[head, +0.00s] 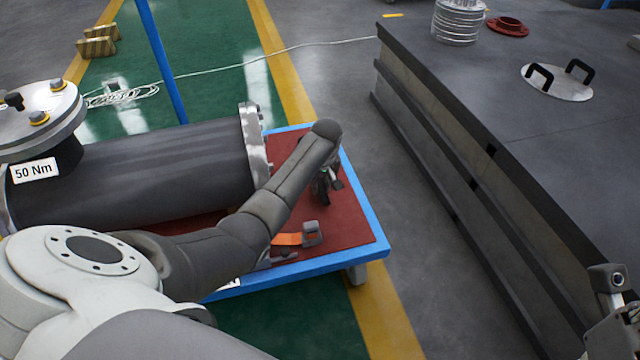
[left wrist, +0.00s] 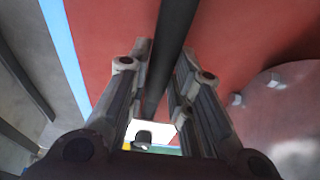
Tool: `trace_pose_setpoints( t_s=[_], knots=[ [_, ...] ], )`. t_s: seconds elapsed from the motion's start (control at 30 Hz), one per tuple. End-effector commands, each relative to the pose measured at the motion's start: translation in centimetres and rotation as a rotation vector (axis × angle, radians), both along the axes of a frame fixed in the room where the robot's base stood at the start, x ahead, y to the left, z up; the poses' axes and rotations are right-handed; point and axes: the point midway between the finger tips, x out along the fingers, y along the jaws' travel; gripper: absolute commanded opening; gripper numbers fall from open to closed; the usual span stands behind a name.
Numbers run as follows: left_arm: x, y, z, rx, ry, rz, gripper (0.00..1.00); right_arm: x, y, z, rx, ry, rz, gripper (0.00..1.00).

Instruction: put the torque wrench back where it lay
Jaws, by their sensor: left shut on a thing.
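My left gripper (head: 327,185) is at the right part of the cart's red top, partly hidden behind my own forearm. In the left wrist view its two fingers (left wrist: 160,95) are closed about a dark straight bar, the torque wrench (left wrist: 176,35). The bar runs up between the fingers and out of the picture, with the red surface behind it. In the head view I cannot make out the wrench apart from the gripper. Part of my right arm's end (head: 608,285) shows at the right edge; its jaws cannot be read.
The blue-edged cart (head: 350,225) carries the grey flanged shell (head: 170,170) with a "50 Nm" label (head: 35,171). An orange strap (head: 287,239) lies near its front edge. A long dark bench (head: 500,110) stands to the right, with bare floor between.

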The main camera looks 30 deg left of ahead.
Motion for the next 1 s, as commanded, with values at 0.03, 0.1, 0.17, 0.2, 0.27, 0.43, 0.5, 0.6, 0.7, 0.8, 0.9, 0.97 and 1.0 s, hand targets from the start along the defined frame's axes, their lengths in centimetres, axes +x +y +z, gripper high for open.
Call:
trace_pose_setpoints(
  t_s=[0.03,0.1,0.17,0.2,0.27,0.43,0.5,0.6,0.7,0.8,0.9,0.97,1.0],
  knots=[
    [0.2,0.1,0.3,0.003,-0.006,0.0,0.0,0.0,0.0,0.1,0.0,0.0,0.0,0.44],
    [0.2,0.1,0.3,0.003,-0.006,0.0,0.0,0.0,0.0,0.1,0.0,0.001,0.0,0.44],
    [0.2,0.1,0.3,0.003,-0.006,0.0,0.0,0.0,0.0,0.1,0.0,0.001,0.0,0.44],
    [0.2,0.1,0.3,0.003,-0.006,0.001,0.0,0.0,0.0,0.1,0.0,0.001,0.0,0.44],
    [0.2,0.1,0.1,0.003,-0.005,0.0,0.0,0.0,0.0,0.1,0.0,0.001,0.0,0.44],
    [0.0,0.0,-0.3,0.001,0.001,0.0,0.34,0.0,0.0,0.0,0.001,0.001,0.0,0.44],
    [0.0,0.0,-0.3,0.0,0.0,0.0,0.43,0.0,0.0,0.0,0.001,0.0,0.0,0.44],
    [0.0,0.0,-0.3,0.0,0.0,0.0,0.43,0.0,0.0,0.0,0.001,0.0,0.001,0.44],
    [0.0,0.0,-0.3,0.0,0.0,0.0,0.43,0.0,0.0,0.0,0.001,0.0,0.001,0.44],
    [0.0,0.0,-0.2,0.0,0.0,0.0,0.43,0.0,0.0,0.0,0.001,0.0,0.001,0.44],
    [0.0,0.0,0.2,0.001,-0.002,0.0,0.43,0.0,0.0,0.0,0.001,0.0,0.001,0.44],
    [0.0,-0.1,0.8,0.0,-0.001,0.0,0.43,0.0,0.0,0.6,0.001,-0.004,0.0,0.44],
    [-0.1,-0.2,1.3,0.0,-0.001,0.0,0.43,-0.1,-0.1,0.5,0.003,0.005,0.0,0.44]
  ],
)
